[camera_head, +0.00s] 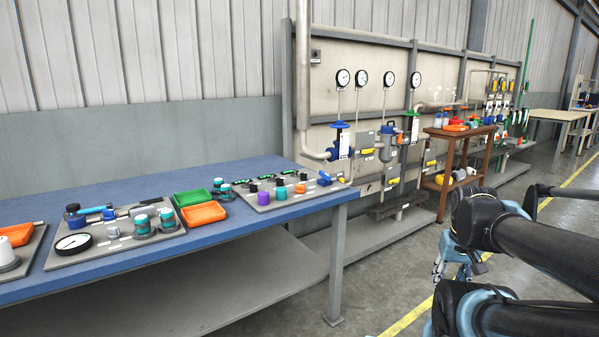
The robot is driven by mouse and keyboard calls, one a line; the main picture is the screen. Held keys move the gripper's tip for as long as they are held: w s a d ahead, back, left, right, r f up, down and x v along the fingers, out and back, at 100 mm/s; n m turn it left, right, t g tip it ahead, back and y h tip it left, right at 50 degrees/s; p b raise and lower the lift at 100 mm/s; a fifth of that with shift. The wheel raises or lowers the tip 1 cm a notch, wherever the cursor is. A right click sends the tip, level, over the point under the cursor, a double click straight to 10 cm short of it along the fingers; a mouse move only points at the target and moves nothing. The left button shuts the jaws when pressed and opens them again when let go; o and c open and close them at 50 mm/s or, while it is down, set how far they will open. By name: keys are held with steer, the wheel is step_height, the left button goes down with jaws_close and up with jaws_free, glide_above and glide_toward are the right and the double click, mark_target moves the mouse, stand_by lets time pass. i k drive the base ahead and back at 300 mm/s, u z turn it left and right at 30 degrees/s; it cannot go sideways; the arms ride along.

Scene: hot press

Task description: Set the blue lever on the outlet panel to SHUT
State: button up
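A grey panel (288,204) on the right part of the blue table carries several knobs and a small blue lever (324,178) at its back right. Another grey panel (118,257) further left carries a round gauge, teal-topped knobs and a blue-handled part (95,209) at its back left. The labels are too small to read, so I cannot tell which is the outlet panel or how its lever is set. My gripper (440,270) hangs above the floor at the right, well away from both panels. It is partly hidden by my arm, and its opening is unclear.
The blue table (240,245) also holds a green tray (191,197) and an orange tray (204,214). A wall rig with gauges (343,78) and pipes stands behind. A wooden stand (445,165) is at the right. The floor beyond the table's right end is open.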

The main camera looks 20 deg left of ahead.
mark_target(324, 177)
steer(key=u, duration=0.15)
steer(key=i, duration=1)
steer(key=z, duration=0.1)
